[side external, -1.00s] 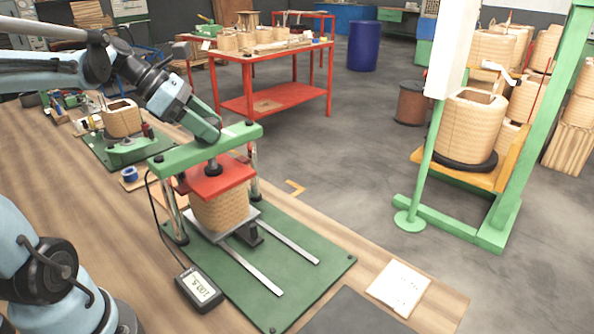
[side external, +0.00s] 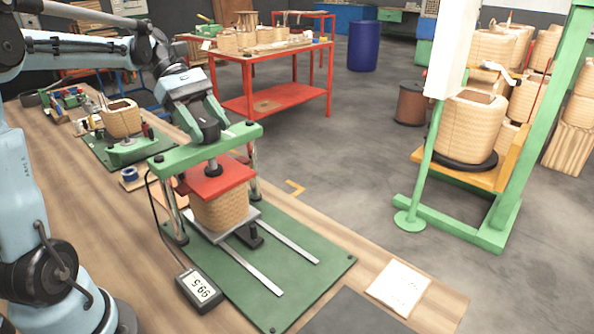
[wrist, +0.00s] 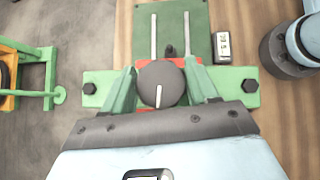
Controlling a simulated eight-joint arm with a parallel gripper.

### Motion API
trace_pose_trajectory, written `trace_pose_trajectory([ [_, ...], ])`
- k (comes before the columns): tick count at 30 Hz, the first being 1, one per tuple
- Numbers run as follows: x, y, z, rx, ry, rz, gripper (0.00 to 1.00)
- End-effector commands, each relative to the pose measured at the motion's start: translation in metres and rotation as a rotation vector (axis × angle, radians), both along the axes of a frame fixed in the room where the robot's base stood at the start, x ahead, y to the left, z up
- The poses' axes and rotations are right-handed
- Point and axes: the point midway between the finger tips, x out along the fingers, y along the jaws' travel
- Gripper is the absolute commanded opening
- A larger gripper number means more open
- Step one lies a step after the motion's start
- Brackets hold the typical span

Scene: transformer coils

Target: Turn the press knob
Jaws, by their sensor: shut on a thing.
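The press has a green crossbar (side external: 175,162) on two metal posts, with a red pressing plate (side external: 225,180) below it. A tan wound coil (side external: 222,212) sits under the red plate and appears to touch it. The round dark press knob (wrist: 161,88) with a white line mark lies above the crossbar. The mark points nearly straight down the wrist picture, slightly tilted. My gripper (wrist: 160,76) is over the press, its two green fingers shut on opposite sides of the knob.
A readout box (side external: 199,290) lies on the wooden bench at the green base plate (side external: 318,280) and seems to show 99.5. Two metal rails run forward from the press. Another coil (side external: 121,118) stands on a fixture at the back left. A paper (side external: 398,287) lies front right.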

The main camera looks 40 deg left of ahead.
Motion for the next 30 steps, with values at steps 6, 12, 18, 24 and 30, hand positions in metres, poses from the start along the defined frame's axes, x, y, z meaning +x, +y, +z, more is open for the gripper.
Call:
trace_pose_trajectory([
  [6,0.0005,-0.0004,0.0004,0.005,-0.002,-0.094,0.28],
  [12,0.0011,-0.0009,0.0004,0.007,-0.006,-0.132,0.28],
  [18,0.0014,-0.0015,0.0004,0.007,-0.007,-0.142,0.28],
  [24,0.0019,-0.0020,0.0004,0.006,-0.009,-0.141,0.28],
  [30,0.0016,-0.0019,0.0002,0.007,-0.008,-0.141,0.80],
])
